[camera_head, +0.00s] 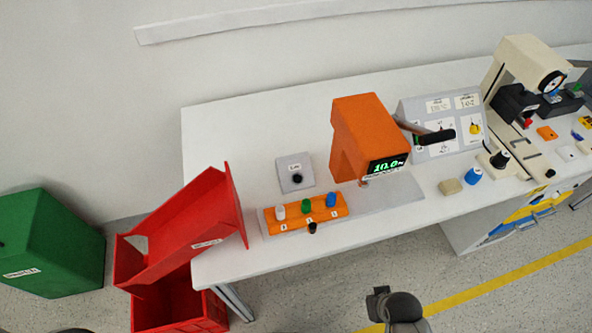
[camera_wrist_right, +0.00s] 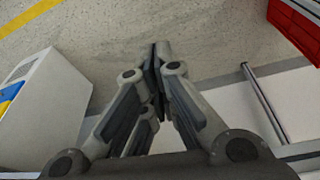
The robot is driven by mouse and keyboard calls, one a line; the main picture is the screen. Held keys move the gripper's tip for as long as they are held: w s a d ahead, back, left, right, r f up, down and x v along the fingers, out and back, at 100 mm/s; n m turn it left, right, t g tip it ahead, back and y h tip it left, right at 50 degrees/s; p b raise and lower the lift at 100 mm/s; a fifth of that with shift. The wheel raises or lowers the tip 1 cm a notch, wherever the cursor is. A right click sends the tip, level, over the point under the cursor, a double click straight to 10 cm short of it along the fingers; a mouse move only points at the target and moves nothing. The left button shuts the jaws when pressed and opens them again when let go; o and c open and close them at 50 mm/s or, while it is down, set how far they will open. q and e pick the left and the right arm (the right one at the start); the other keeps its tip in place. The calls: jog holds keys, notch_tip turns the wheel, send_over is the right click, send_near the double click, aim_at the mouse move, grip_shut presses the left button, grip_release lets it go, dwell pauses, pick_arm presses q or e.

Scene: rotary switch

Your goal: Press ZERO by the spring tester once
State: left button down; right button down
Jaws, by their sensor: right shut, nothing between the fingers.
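The orange spring tester (camera_head: 362,130) stands on the white table, with a lit green display (camera_head: 388,165) that seems to read 10.0. To its left lies a grey plate (camera_head: 294,164) with a black round button (camera_head: 297,179); its label is too small to read with certainty. My right gripper (camera_head: 377,296) is in front of the table edge, apart from the tester and the button. In the right wrist view its fingers (camera_wrist_right: 157,68) are shut and empty, over floor. My left gripper is not in view.
An orange block with white, green and blue pegs (camera_head: 306,208) lies in front of the grey plate. A red tilted chute (camera_head: 190,226) stands at the table's left end. A sloped grey panel with a black lever (camera_head: 437,137) stands right of the tester.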

jog(key=w+a+r+m+t+p, duration=0.15)
jog(key=w+r, duration=0.35)
jog(key=r, duration=0.5)
jog(key=w+a+r+m+t+p, duration=0.1)
jog(key=w+a+r+t+p, duration=0.2)
jog(key=r, duration=0.6)
jog(key=w+a+r+m+t+y, duration=0.1)
jog(key=w+a+r+t+y, duration=0.1)
jog(key=w+a, duration=0.5)
jog(key=w+a+r+m+t+y, duration=0.2)
jog(key=w+a+t, duration=0.3)
jog(key=w, duration=0.3)
jog(key=shift+w+a+r+y, duration=0.15)
jog(key=shift+a+r+y, duration=0.5)
jog(key=shift+a+y, duration=0.2)
